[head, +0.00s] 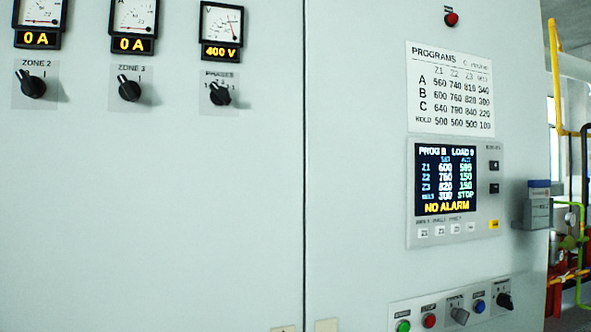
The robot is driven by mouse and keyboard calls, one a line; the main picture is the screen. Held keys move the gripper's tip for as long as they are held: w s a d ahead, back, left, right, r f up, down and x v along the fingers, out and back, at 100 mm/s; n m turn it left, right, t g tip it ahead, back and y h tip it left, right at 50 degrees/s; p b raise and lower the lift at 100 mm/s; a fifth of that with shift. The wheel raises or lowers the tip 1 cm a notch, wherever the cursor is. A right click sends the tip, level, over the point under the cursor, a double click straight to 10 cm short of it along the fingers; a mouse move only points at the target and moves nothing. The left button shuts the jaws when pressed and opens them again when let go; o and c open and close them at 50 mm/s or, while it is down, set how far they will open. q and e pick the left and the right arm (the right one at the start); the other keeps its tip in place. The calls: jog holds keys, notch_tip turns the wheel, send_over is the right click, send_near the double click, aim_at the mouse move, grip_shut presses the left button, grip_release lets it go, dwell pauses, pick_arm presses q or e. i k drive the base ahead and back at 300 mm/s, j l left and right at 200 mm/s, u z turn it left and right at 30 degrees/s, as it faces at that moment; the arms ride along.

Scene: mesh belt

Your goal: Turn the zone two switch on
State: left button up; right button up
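The zone 2 switch (33,84) is a black rotary knob on a small grey plate labelled ZONE 2, at the left of the head view. Its pointer appears turned to the upper left; the plate's position marks are too small to read. The meter above it (38,13) is cut off by the top edge, and its amber display (37,39) reads 0 A. Neither of my grippers is in view.
Similar knobs for zone 3 (129,89) and the phases (219,94) sit to the right. A control screen (446,180) shows NO ALARM. Buttons and switches line a lower panel (450,305). A grey box (537,210) projects at the cabinet's right edge. The cabinet face below the knobs is bare.

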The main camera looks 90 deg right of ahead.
aim_at(34, 87)
jog(key=z, duration=1.45)
